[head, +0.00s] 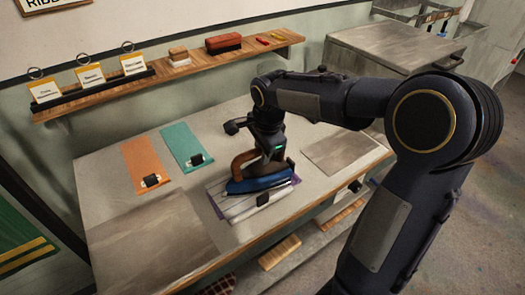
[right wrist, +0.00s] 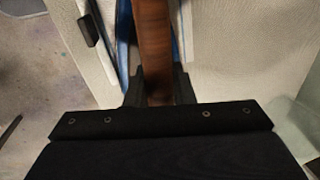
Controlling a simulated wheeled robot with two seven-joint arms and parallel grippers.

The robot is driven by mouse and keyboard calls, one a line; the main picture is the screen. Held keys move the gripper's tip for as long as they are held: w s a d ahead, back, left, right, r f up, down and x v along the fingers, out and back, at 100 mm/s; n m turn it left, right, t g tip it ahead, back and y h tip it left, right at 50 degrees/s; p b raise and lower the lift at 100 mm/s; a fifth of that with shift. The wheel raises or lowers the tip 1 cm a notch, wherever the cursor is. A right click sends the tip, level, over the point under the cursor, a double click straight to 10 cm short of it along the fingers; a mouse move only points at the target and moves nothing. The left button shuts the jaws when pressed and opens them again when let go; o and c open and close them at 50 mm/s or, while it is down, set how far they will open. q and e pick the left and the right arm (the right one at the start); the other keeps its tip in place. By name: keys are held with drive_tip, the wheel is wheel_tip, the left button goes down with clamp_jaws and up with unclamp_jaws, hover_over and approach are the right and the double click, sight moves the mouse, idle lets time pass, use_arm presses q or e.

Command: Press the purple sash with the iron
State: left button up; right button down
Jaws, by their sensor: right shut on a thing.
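The iron has a blue body (head: 258,182) and a brown handle (head: 241,160). My right gripper (head: 266,152) is shut on the handle, which also shows between its fingers in the right wrist view (right wrist: 153,45). The iron sits low over a pale striped piece (head: 238,207) on the table, apparently touching it; I cannot tell for sure. The purple sash (head: 216,208) shows only as narrow purple edges around this piece; the rest is hidden. A black clip (head: 262,199) lies at the near edge. My left gripper is not in view.
An orange sash (head: 142,160) and a teal sash (head: 181,143), each with a black clip, lie left on the table (head: 110,190). Grey panels lie at the front left (head: 150,240) and right (head: 340,150). A wooden shelf (head: 115,98) with cards and blocks runs behind.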

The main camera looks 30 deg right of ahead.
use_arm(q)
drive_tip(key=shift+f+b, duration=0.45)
use_arm(e)
drive_tip(key=shift+f, duration=0.55)
idle(2.6)
